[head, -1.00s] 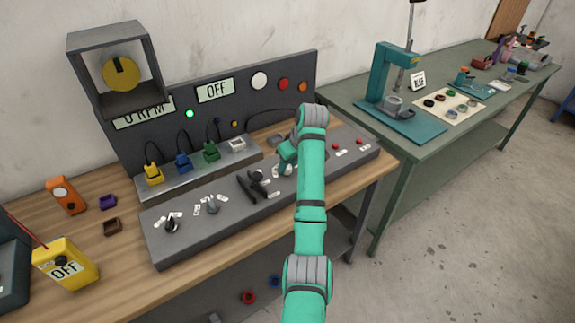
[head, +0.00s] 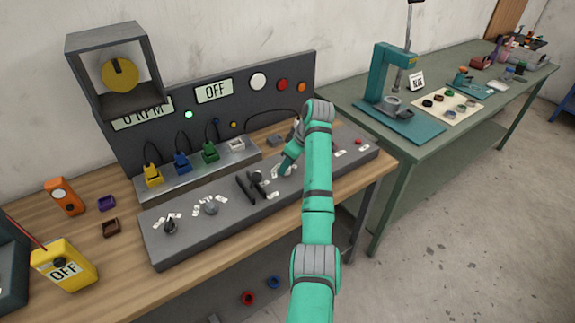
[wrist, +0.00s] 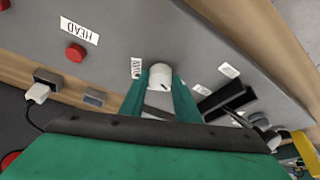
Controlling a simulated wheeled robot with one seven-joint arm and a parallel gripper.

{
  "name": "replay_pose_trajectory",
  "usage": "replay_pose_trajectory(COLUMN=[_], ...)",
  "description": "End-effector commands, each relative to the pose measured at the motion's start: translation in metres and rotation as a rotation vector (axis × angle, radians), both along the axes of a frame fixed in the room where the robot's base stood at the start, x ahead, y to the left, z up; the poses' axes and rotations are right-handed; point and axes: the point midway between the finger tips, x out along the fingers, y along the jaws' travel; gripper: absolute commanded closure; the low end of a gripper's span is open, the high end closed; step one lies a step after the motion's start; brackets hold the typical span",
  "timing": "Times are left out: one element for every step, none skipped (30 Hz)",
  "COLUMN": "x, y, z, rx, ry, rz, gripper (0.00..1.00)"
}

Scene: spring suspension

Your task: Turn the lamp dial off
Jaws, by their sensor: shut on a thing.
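A pale round dial (wrist: 160,77) stands on the sloped grey control panel (head: 185,240). It carries a dark mark, and small white labels lie around it. My gripper (wrist: 160,88) is shut on this dial, with one teal finger on each side of it. In the head view my gripper (head: 284,170) reaches down to the right half of the panel, and its fingers and my arm mostly hide the dial. The label beside the dial is too small to read surely, so I cannot confirm that it is the lamp dial.
A black lever (head: 250,184) stands just left of my gripper on the panel. Another round knob (head: 210,208) and a dark knob (head: 170,227) are further left. A red button (wrist: 75,53) sits by a HEAD label (wrist: 80,31). An OFF sign (head: 213,92) hangs behind.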

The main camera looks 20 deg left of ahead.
Motion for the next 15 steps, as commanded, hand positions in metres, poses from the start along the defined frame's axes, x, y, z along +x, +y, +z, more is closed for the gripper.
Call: replay_pose_trajectory(x=[0.0001,0.0001,0.0001,0.0001,0.0001,0.0001,0.0001,0.0001,0.0001,0.0001,0.0001,0.0,0.0001,0.0001,0.0001], y=[-0.0002,-0.0001,-0.0002,-0.0001,-0.0001,-0.0001,0.0,0.0,0.0,0.0,-0.0001,0.0,0.0,-0.0002,-0.0006], z=[0.0004,0.0003,0.0004,0.0003,0.0003,0.0003,0.0003,0.0003,0.0002,0.0002,0.0002,0.0002,0.0003,0.0006,0.0016], rx=[0.0,0.0,0.0,0.0,0.0,0.0,0.0,0.0,0.0,0.0,0.0,0.0,0.0,0.0,0.0], ry=[-0.001,-0.001,-0.001,-0.001,-0.001,-0.001,-0.001,-0.001,-0.001,-0.001,-0.001,-0.001,-0.001,-0.001,-0.001], rz=[0.001,0.001,0.001,0.001,0.001,0.001,0.001,0.001,0.0,0.0,0.0,0.0,0.0,0.0,0.0], gripper=[0.94,0.94,0.69,0.62,0.55,0.53,0.53,0.53,0.53,0.53,0.53,0.53,0.53,0.53,0.53])
